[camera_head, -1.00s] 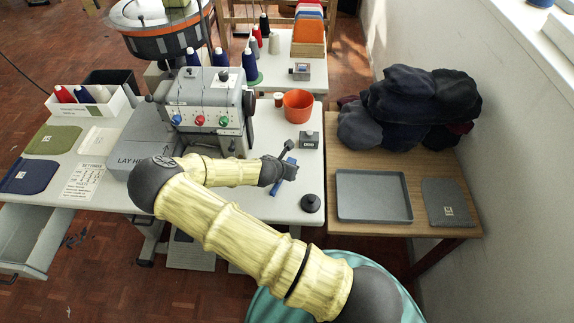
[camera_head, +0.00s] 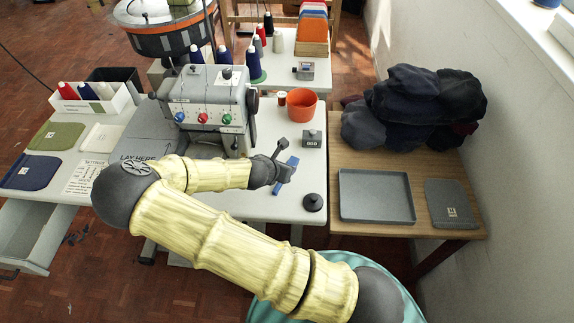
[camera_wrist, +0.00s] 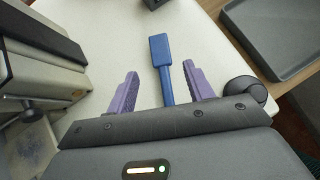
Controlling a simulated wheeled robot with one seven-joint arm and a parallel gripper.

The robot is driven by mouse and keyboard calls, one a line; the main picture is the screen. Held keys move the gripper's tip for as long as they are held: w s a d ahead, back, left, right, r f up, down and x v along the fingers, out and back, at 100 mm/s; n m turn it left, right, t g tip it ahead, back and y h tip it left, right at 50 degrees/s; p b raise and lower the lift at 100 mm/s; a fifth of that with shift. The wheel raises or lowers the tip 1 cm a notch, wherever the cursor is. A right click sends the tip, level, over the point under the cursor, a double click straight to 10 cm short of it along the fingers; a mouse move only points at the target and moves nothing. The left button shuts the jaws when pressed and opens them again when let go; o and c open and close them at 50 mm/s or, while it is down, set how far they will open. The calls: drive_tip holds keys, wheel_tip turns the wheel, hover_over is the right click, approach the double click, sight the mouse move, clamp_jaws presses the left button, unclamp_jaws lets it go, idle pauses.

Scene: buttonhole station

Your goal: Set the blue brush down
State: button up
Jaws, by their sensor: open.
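The blue brush (camera_head: 286,174) lies on the white table (camera_head: 255,208), to the right of the sewing machine. In the wrist view the blue brush (camera_wrist: 165,68) has a wide flat end and a thin shaft running back toward my gripper. My gripper (camera_head: 284,163) is at the brush; in the wrist view its two purple fingers (camera_wrist: 162,88) are spread wide on either side of the shaft, with gaps on both sides. The near end of the brush is hidden behind the gripper body. I cannot tell how far above the brush the fingers are.
A black round knob-topped object (camera_head: 313,202) stands close to the right. A grey box (camera_head: 311,139) and an orange pot (camera_head: 302,104) are behind. The sewing machine (camera_head: 210,105) stands to the left. A wooden table at right holds a grey tray (camera_head: 376,218).

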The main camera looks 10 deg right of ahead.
drive_tip(key=v, duration=0.4)
drive_tip(key=shift+s+a+r, duration=0.1)
drive_tip(key=shift+s+r, duration=0.05)
drive_tip(key=shift+s, duration=0.05)
drive_tip(key=shift+w, duration=0.15)
drive_tip(key=s+d+r+m+g+y, duration=0.3)
drive_tip(key=s+m, duration=0.5)
drive_tip(key=m, duration=0.6)
drive_tip(key=s+d+r+m+y, duration=0.1)
drive_tip(key=s+r+m, duration=0.2)
drive_tip(key=r+m, duration=0.2)
drive_tip(key=s+r+m+g+y, duration=0.1)
drive_tip(key=s+r+m, duration=0.3)
drive_tip(key=m, duration=0.5)
wheel_tip(320, 180, up, 3)
drive_tip(key=shift+d+f+y, duration=0.2)
drive_tip(key=shift+d+y, duration=0.2)
